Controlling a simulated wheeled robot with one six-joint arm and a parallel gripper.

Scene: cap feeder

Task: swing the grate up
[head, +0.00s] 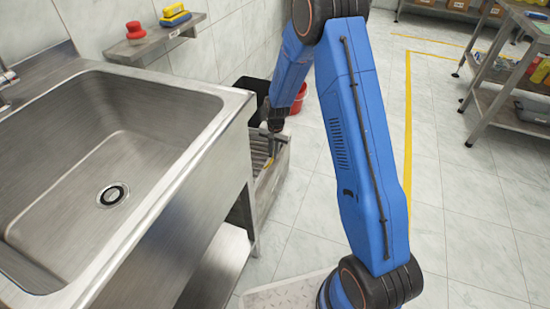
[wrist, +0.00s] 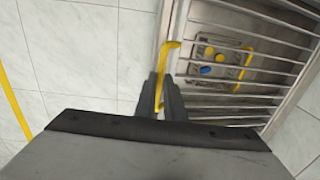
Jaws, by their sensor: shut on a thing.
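The grate (wrist: 232,18) is a set of parallel steel bars in a frame, on the right of the wrist view. Through the bars I see a lower space with yellow and blue round things (wrist: 206,70). A yellow handle (wrist: 163,62) stands at the grate's left edge. My gripper (wrist: 161,84) is shut on this handle, its two dark fingers on either side. In the head view my gripper (head: 272,143) is over the low steel trough (head: 270,188) beside the sink, where part of the grate (head: 257,152) shows. My arm hides some of it. The grate's tilt is hard to tell.
The steel sink (head: 150,210) stands close on the left, with a wall shelf (head: 150,45) above. A black bin (head: 250,90) and a red bucket (head: 298,100) are behind the trough. The tiled floor (head: 450,210) to the right is clear up to a rack (head: 485,130).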

